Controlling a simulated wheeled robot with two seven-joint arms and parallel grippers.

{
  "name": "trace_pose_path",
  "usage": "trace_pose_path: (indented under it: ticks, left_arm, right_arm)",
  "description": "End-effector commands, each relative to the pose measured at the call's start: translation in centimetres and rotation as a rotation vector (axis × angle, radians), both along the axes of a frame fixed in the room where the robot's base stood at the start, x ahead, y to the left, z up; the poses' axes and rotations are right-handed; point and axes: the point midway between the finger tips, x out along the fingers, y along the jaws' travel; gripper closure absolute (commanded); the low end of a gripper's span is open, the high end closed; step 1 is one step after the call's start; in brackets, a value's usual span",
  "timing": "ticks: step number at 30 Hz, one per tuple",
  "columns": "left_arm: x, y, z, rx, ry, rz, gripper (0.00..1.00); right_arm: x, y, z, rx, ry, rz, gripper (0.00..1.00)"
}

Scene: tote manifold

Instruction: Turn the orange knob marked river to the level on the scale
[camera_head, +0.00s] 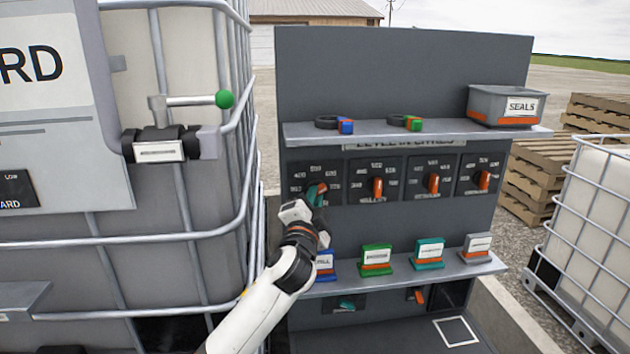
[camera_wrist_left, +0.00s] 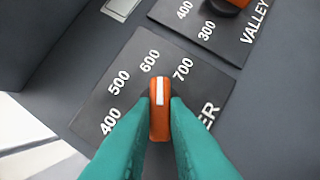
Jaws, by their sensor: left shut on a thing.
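The orange knob (camera_wrist_left: 159,118) has a white pointer mark and sits on a dark plate (camera_wrist_left: 128,82) with a scale. In the left wrist view 400, 500, 600 and 700 show, and the pointer lies between 600 and 700. Only the end of the plate's name, "ER", shows; a finger hides the rest. My left gripper (camera_wrist_left: 160,112) has teal fingers, shut on the knob from both sides. In the head view the knob (camera_head: 322,188) is the leftmost of several on the panel, and my left gripper (camera_head: 314,195) reaches it from below. My right gripper is out of view.
More orange knobs (camera_head: 377,187) stand in a row to the right; the neighbour's plate reads "VALLEY" (camera_wrist_left: 257,22). An upper shelf (camera_head: 440,131) holds ring tags and a SEALS bin (camera_head: 500,105). A lower shelf (camera_head: 455,268) holds coloured blocks. A caged tank (camera_head: 180,220) stands close at left.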

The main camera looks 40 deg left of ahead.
Motion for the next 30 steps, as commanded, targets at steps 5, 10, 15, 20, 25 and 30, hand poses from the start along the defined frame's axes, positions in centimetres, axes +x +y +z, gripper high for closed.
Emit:
trace_pose_path:
  ticks: [5, 10, 15, 20, 25, 30]
  left_arm:
    - [-0.1, 0.1, 0.7, 0.104, 0.137, 0.0, 1.0]
    - [-0.1, 0.1, 0.6, 0.193, 0.246, -0.002, 1.0]
    - [-0.1, 0.1, 0.6, 0.265, 0.334, -0.001, 1.0]
    - [-0.1, 0.1, 0.5, 0.312, 0.393, -0.001, 1.0]
    - [-0.1, 0.1, 0.5, 0.342, 0.43, -0.001, 1.0]
    - [-0.1, 0.1, 0.4, 0.353, 0.447, -0.001, 1.0]
  right_arm:
    - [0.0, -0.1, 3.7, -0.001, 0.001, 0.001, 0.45]
    - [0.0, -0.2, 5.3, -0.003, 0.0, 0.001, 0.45]
    - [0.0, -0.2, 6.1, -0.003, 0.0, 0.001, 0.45]
    - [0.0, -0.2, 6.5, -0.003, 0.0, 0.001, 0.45]
    - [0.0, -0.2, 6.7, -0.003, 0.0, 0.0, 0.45]
    - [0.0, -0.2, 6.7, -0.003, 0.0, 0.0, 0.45]
